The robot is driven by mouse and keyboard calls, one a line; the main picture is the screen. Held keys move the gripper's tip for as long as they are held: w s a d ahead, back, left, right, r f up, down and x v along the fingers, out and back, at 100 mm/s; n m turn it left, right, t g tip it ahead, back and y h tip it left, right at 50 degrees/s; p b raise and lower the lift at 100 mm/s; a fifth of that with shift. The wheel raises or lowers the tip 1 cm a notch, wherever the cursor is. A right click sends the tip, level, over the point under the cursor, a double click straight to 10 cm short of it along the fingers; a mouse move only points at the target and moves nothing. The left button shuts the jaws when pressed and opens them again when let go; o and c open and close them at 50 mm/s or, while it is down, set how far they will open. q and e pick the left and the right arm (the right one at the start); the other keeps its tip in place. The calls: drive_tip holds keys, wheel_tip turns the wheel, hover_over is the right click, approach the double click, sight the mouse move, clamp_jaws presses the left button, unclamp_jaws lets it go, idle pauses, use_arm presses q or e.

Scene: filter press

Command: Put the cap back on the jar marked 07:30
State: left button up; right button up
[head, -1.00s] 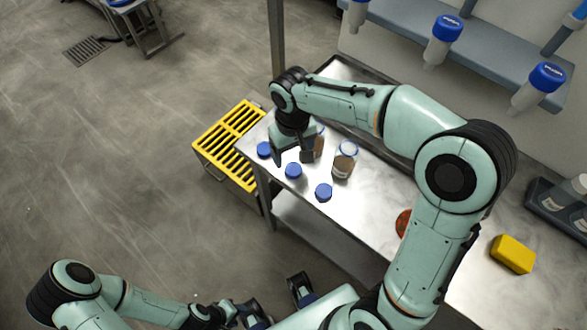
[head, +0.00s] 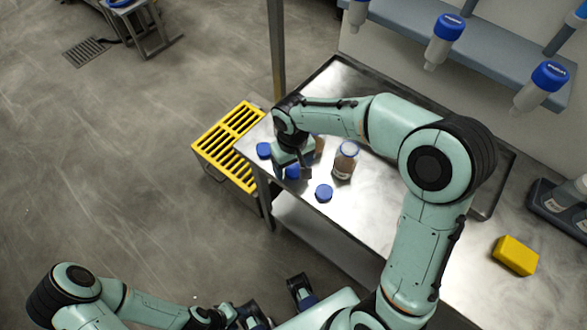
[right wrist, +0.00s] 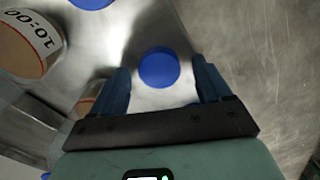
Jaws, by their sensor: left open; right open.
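Three blue caps lie on the metal bench: a left one (head: 264,150), a middle one (head: 293,172) and a right one (head: 324,193). A jar with brown contents (head: 344,164) stands behind them; a second jar (head: 319,147) is partly hidden by my right gripper. In the right wrist view one jar (right wrist: 25,45) reads 10:00; I cannot read a 07:30 mark. My right gripper (head: 290,173) is open over the middle cap, which also shows between its fingers in the right wrist view (right wrist: 159,68). My left gripper (head: 275,304) is open and empty, low in the head view, away from the bench.
A yellow slatted grate (head: 226,150) stands left of the bench. A yellow block (head: 515,256) lies on the bench's right part, near a dark tray with bottles (head: 562,205). Blue-capped bottles (head: 443,40) hang from a shelf above. My right arm spans the bench.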

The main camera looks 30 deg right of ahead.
sight(293, 168)
drive_tip(key=shift+c, duration=0.2)
drive_tip(key=c, duration=1)
drive_tip(key=shift+r, duration=0.15)
drive_tip(key=shift+c, duration=0.2)
use_arm(q)
drive_tip(key=r+p, duration=0.1)
drive_tip(key=w+r+p, duration=0.1)
drive_tip(key=r+p, duration=0.1)
drive_tip(key=shift+w+r, duration=0.2)
drive_tip(key=shift+r, duration=0.05)
use_arm(e)
wheel_tip(293, 168, up, 20)
